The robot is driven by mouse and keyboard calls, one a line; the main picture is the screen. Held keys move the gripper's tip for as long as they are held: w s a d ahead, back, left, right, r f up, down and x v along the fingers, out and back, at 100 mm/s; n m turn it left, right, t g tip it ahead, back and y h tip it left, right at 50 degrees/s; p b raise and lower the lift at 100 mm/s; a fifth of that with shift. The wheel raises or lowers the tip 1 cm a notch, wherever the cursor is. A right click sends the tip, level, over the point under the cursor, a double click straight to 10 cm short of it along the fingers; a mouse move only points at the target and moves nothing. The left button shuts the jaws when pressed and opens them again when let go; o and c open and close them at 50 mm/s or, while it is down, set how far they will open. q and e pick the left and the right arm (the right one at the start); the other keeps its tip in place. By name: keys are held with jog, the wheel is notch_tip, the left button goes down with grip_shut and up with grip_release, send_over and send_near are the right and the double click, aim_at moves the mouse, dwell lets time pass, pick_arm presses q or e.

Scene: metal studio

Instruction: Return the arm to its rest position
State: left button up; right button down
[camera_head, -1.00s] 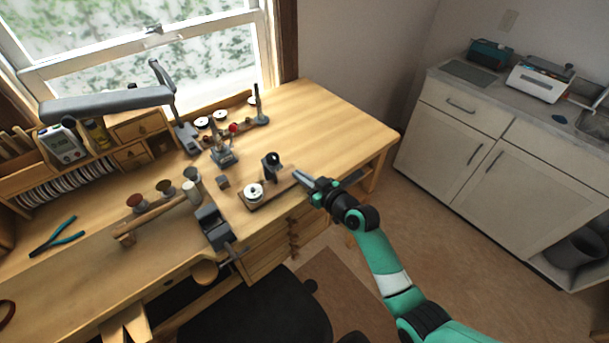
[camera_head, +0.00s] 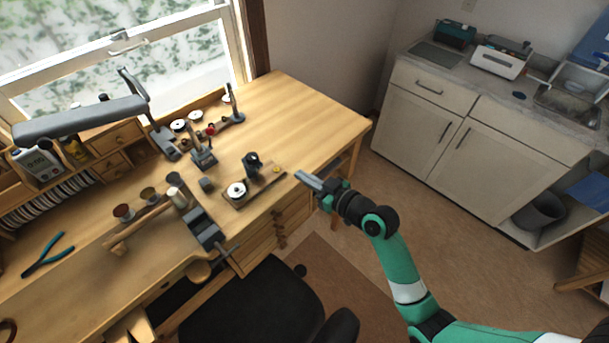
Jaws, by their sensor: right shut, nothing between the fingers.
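My right arm (camera_head: 399,263), green with black joints, comes in from the lower right. My right gripper (camera_head: 301,177) is shut and empty. In the picture its tips lie just right of a small wooden board (camera_head: 262,188) near the bench's front edge. My left gripper is not in view.
The wooden workbench (camera_head: 314,118) has a clear right end. A vise (camera_head: 206,230) sits at its front edge, with a black chair (camera_head: 252,306) below. A white cabinet (camera_head: 480,130) stands at the right, with open floor between. Pliers (camera_head: 47,255) lie at the left.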

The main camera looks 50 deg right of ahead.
dwell(0.4)
jog(key=w+a+r+n+t+y, duration=0.2)
jog(key=a+r, duration=0.3)
jog(key=r, duration=0.5)
jog(key=w+a+r+n+t+y, duration=0.15)
jog(key=a+r, duration=0.35)
jog(key=r, duration=0.5)
jog(key=w+a+r+n+t+y, duration=0.1)
jog(key=a+r+n+t+y, duration=0.3)
jog(key=r, duration=0.6)
jog(key=s+a+r+m+t+h, duration=0.2)
jog(key=s+r+m, duration=0.1)
jog(key=s+r, duration=0.55)
jog(key=s+a+r+m+t+h, duration=0.1)
jog(key=s+r+m+t+h, duration=0.3)
jog(key=r, duration=0.8)
notch_tip(320, 180, up, 20)
jog(key=n+g+y+p, duration=0.1)
jog(key=y+p, duration=0.1)
jog(key=p, duration=1.9)
jog(key=shift+s, duration=0.15)
